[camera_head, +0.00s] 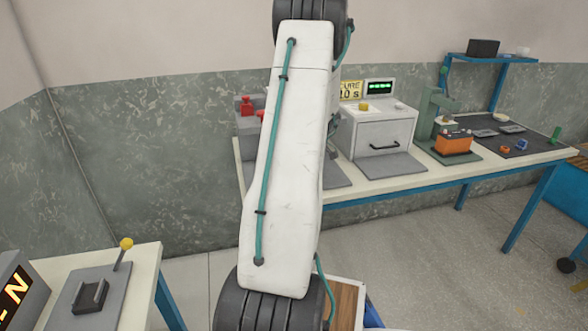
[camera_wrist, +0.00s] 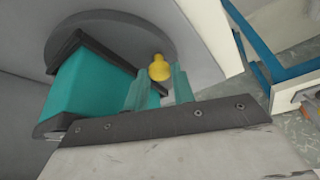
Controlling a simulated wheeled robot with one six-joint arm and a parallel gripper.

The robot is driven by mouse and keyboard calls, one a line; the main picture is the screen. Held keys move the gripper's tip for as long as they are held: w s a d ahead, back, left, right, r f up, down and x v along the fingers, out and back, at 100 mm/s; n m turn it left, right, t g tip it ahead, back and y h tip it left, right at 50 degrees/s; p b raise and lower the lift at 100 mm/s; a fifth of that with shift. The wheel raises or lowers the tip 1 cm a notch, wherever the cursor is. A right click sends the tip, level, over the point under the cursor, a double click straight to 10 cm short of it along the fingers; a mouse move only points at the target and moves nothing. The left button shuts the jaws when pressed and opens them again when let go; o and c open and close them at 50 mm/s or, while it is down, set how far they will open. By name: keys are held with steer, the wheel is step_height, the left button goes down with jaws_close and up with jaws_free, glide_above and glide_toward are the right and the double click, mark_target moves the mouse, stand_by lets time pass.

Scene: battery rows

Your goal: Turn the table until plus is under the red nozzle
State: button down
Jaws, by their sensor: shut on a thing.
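In the wrist view, a round grey turntable (camera_wrist: 125,20) bears a teal block (camera_wrist: 90,88) with dark ends, which looks like a battery. A yellow knob (camera_wrist: 159,67) stands near the turntable's edge, beside the block. My gripper (camera_wrist: 160,82) has its two teal fingers around this knob and is shut on it. In the head view my arm hides the turntable and my gripper. A red part (camera_head: 247,105) shows on a grey machine left of my arm; I cannot tell whether it is the red nozzle. No plus mark is visible.
At lower left stands a lever with a yellow ball (camera_head: 126,243). The floor between is clear.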

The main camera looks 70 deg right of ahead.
steer(key=shift+s+d+n, duration=0.25)
steer(key=shift+s+n, duration=0.05)
steer(key=shift+n, duration=0.3)
stand_by(0.3)
steer(key=c, duration=1.2)
jaws_free()
steer(key=v, duration=0.7)
steer(key=shift+s+d+r, duration=0.15)
steer(key=shift+d+r, duration=0.1)
steer(key=shift+r, duration=0.15)
steer(key=shift+y, duration=0.3)
